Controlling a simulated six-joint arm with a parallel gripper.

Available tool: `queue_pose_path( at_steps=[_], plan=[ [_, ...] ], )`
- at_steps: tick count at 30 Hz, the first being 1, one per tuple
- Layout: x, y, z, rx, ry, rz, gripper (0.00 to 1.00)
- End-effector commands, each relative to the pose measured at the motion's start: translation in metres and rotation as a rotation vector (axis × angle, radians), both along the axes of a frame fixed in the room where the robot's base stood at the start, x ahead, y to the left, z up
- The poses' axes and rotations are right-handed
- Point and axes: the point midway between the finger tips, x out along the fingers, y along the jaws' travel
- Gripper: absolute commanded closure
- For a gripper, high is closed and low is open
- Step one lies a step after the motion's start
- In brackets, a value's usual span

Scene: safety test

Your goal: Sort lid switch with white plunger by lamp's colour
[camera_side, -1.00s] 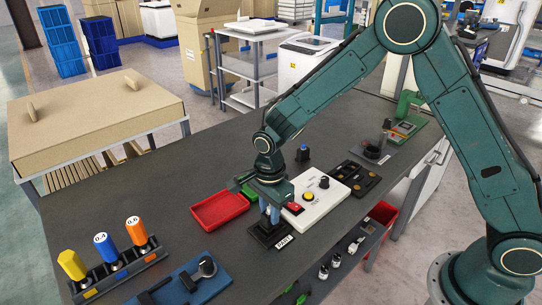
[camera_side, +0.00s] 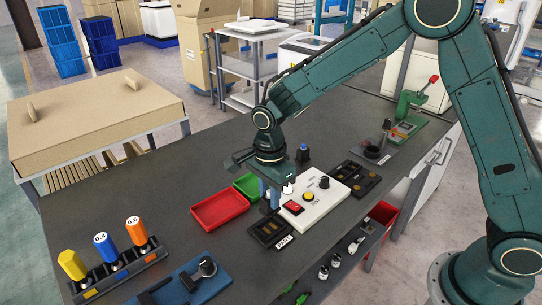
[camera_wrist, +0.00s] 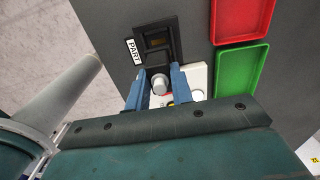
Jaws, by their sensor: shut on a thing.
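My gripper (camera_side: 268,192) is above the bench between the black PART holder (camera_side: 272,230) and the white test box (camera_side: 318,200). In the wrist view its blue fingers (camera_wrist: 158,90) are shut on the lid switch, whose white plunger (camera_wrist: 159,84) shows between them. The switch's body is mostly hidden. The PART holder also shows in the wrist view (camera_wrist: 174,35). The test box carries a yellow round lamp or button (camera_side: 308,197), a red switch (camera_side: 292,208) and a black knob (camera_side: 323,182). The red tray (camera_side: 220,208) and green tray (camera_side: 247,186) look empty.
A black tray (camera_side: 355,178) with round recesses lies right of the test box. The bench's back left is clear.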

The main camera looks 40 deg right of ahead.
Motion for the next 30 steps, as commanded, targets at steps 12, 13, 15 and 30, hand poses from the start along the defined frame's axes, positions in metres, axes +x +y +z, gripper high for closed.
queue_pose_path(
  at_steps=[12, 13, 15, 30],
  plan=[
    [0.001, 0.0, 0.001, 0.0, 0.0, 0.0, 1.0],
    [0.002, 0.001, 0.001, 0.0, 0.0, 0.0, 1.0],
    [0.005, 0.002, 0.001, 0.0, 0.0, -0.001, 1.0],
    [0.068, 0.024, 0.003, 0.0, 0.0, -0.012, 1.0]
  ],
)
